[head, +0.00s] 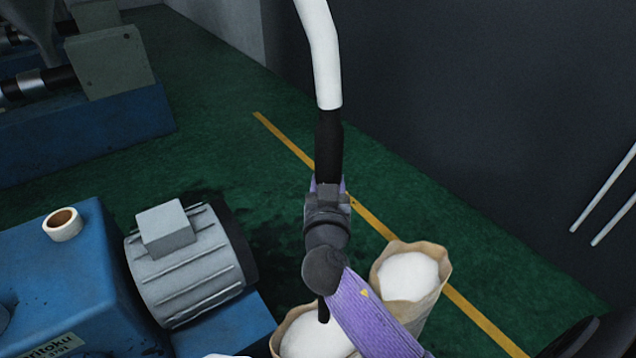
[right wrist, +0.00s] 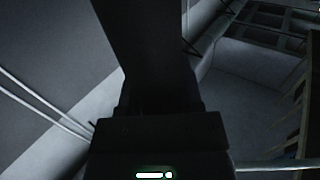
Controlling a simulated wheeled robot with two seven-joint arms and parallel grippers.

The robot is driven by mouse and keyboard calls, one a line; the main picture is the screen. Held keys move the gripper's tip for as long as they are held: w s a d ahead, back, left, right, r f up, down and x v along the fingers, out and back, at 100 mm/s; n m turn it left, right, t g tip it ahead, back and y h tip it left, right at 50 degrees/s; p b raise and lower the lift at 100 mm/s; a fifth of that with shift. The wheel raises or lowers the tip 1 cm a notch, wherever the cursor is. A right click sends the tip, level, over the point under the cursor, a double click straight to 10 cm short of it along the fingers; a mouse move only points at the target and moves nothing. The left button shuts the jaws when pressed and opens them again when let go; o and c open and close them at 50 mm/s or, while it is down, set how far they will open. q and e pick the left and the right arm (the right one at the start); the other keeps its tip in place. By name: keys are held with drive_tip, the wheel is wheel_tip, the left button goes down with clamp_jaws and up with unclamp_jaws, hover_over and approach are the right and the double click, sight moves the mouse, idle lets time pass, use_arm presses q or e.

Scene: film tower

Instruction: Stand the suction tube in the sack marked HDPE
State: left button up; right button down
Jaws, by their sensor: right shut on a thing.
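The suction tube (head: 328,145) is a dark tube with a white hose running up from its top, roughly upright in the head view. My right gripper (head: 328,188) is shut on it. Its dark lower end (head: 323,312) shows below my wrist, over the white contents of the near sack (head: 283,335); I cannot tell whether it touches them. A second open sack (head: 436,283) with white contents stands farther back to the right. No HDPE marking is visible on either sack. A dark shape, probably the tube (right wrist: 148,45), fills the middle of the right wrist view. My left gripper is not in view.
A blue machine (head: 60,275) with a grey motor (head: 188,270) stands left of the sacks, a tape roll (head: 62,225) on top. A dark wall (head: 480,110) rises at right, with white pipes (head: 603,188). Green floor with a yellow line (head: 375,222) is clear behind.

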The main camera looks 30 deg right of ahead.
drive_tip(key=shift+w+d+r, duration=0.25)
drive_tip(key=shift+d+r, duration=0.1)
drive_tip(key=shift+r, duration=0.05)
wheel_tip(320, 180, down, 42)
drive_tip(key=b, duration=4.1)
drive_tip(key=shift+c, duration=0.9)
unclamp_jaws()
drive_tip(key=shift+f, duration=0.1)
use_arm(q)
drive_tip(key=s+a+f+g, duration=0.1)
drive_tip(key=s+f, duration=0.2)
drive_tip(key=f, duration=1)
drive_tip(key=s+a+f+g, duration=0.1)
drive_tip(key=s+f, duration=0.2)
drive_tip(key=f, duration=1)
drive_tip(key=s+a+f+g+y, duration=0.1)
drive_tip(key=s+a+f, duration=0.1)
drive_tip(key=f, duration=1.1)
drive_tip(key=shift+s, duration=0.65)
